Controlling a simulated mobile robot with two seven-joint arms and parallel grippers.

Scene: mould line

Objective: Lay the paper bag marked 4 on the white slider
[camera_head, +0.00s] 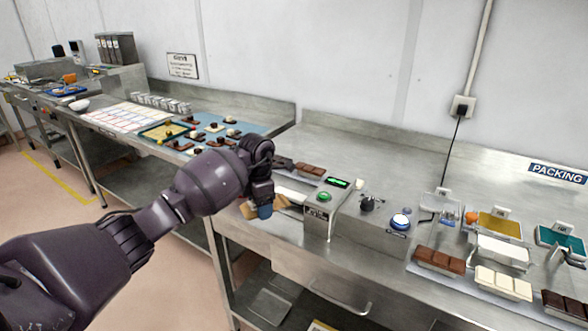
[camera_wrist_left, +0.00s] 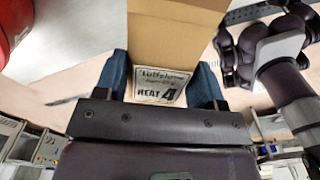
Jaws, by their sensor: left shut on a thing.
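My left gripper (camera_head: 265,209) is shut on a tan paper bag (camera_head: 283,202), in front of the sealing machine. In the left wrist view the bag (camera_wrist_left: 178,22) sits between the blue fingertips, its white label reading "HEAT 4" facing the camera. In the head view the gripper covers much of the bag. A pale white strip, seemingly the white slider (camera_head: 291,189), shows just behind the gripper, to the left of the machine; the gripper hides part of it. I cannot tell whether bag and slider touch.
The grey sealing machine (camera_head: 326,204) has a green display and green button. Chocolate bars (camera_head: 311,170) lie behind the slider. A blue mat (camera_head: 240,125) with pieces lies to the left.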

